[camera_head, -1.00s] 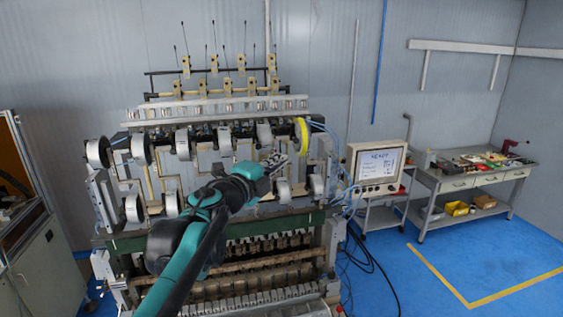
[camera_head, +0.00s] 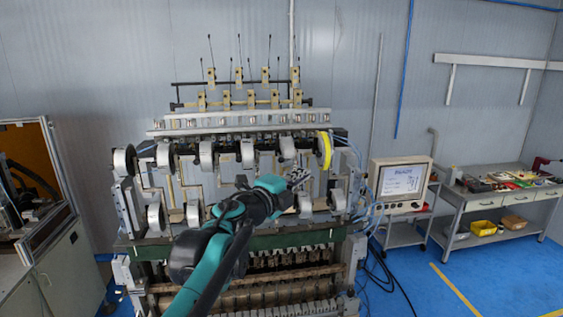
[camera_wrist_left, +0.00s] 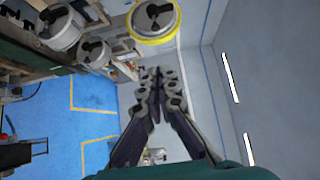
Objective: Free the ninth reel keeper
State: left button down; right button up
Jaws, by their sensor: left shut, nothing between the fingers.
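The coil winder (camera_head: 235,242) carries an upper and a lower row of pale reels. A yellow-rimmed reel (camera_head: 325,150) ends the upper row at the right. My left gripper (camera_head: 299,177) is shut and empty, just below and left of this reel. In the left wrist view, the shut fingers (camera_wrist_left: 152,76) point toward the yellow-rimmed reel (camera_wrist_left: 155,18), with a gap apparent in the picture. A dark keeper (camera_wrist_left: 154,10) shows at its hub; other reels (camera_wrist_left: 95,50) have dark three-armed keepers. I cannot tell which keeper is the ninth. My right gripper is out of view.
A control screen (camera_head: 402,182) on a cart stands right of the winder, with cables hanging between. A workbench (camera_head: 490,200) with tools and a yellow bin is farther right. A cabinet (camera_head: 40,220) stands at the left. Blue floor is open at the front right.

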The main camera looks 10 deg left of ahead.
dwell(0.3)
pick_arm(q)
jog(key=s+a+b, duration=0.1)
jog(key=s+a, duration=0.5)
jog(key=a, duration=0.4)
jog(key=shift+a+b, duration=0.3)
jog(key=shift+b, duration=0.1)
jog(key=shift+w, duration=0.1)
jog(key=p, duration=0.3)
send_near(279, 156)
jog(key=shift+w+d+f, duration=0.1)
jog(key=shift+w+d, duration=0.4)
jog(key=shift+d, duration=0.3)
jog(key=shift+w+d+f, duration=0.1)
jog(key=shift+w+d, duration=0.45)
jog(key=shift+d, duration=0.25)
jog(key=shift+w+d, duration=0.5)
jog(key=shift+d, duration=0.3)
